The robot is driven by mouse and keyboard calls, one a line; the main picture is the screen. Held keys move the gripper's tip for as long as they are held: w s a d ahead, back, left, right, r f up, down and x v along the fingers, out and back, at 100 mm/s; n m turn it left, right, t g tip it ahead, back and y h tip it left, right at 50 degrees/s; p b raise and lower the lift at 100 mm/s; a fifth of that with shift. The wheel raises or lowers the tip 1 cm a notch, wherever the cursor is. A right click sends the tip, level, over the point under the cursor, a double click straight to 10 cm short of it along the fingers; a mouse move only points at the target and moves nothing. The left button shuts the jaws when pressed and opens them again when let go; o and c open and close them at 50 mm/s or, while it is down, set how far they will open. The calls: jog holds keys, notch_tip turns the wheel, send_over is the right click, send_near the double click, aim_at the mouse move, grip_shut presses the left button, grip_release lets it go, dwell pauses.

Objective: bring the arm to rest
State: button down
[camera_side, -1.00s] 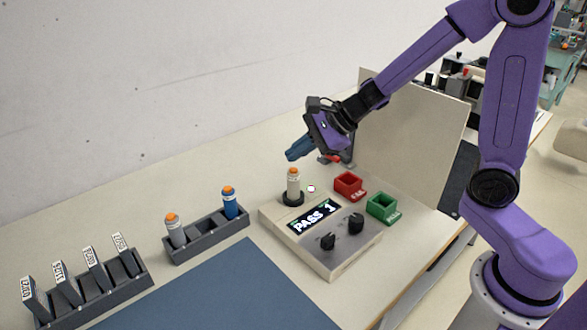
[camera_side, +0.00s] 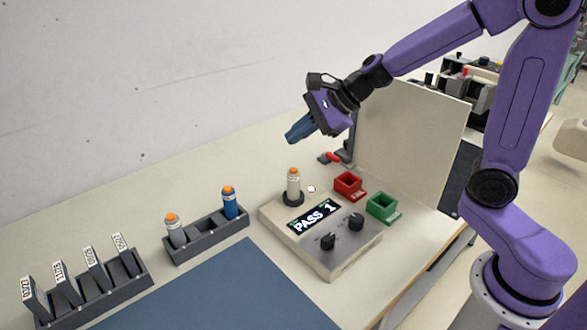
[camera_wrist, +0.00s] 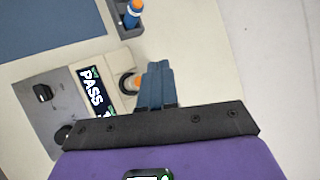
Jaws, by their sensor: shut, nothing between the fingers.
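My gripper (camera_side: 292,137) is shut and empty. It hangs in the air above and behind the tester, tilted down to the left, with its blue fingers together. In the wrist view the shut fingers (camera_wrist: 155,85) partly cover the orange-tipped vial beside them. My purple arm reaches in from the right. The tester (camera_side: 335,262) is a beige box whose display (camera_side: 315,217) reads "PASS 1". A white vial with an orange cap (camera_side: 293,182) stands upright in the tester's round black socket (camera_side: 293,199), apart from my gripper.
A grey rack (camera_side: 207,243) holds a white vial (camera_side: 174,230) and a blue vial (camera_side: 229,203). A card rack (camera_side: 95,292) stands front left. Red (camera_side: 348,186) and green (camera_side: 382,207) bins sit right of the tester. An upright beige panel (camera_side: 409,145) stands behind them. A blue mat (camera_side: 215,295) lies clear.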

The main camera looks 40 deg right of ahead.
jog(key=s+a+f+n+g, duration=0.1)
jog(key=s+a+n+g, duration=0.15)
jog(key=s+n, duration=0.6)
jog(key=s+a+f+n+g, duration=0.15)
jog(key=s+n+g, duration=0.25)
jog(key=s+n, duration=0.5)
jog(key=s+d+f+n+h, duration=0.2)
jog(key=s+d+n+h, duration=0.3)
jog(key=s+d+n, duration=0.4)
jog(key=s+n, duration=0.3)
jog(key=n, duration=0.1)
jog(key=shift+s+d+f+n+h, duration=0.2)
jog(key=shift+d+f+n+h, duration=0.05)
jog(key=shift+d+n+h, duration=0.15)
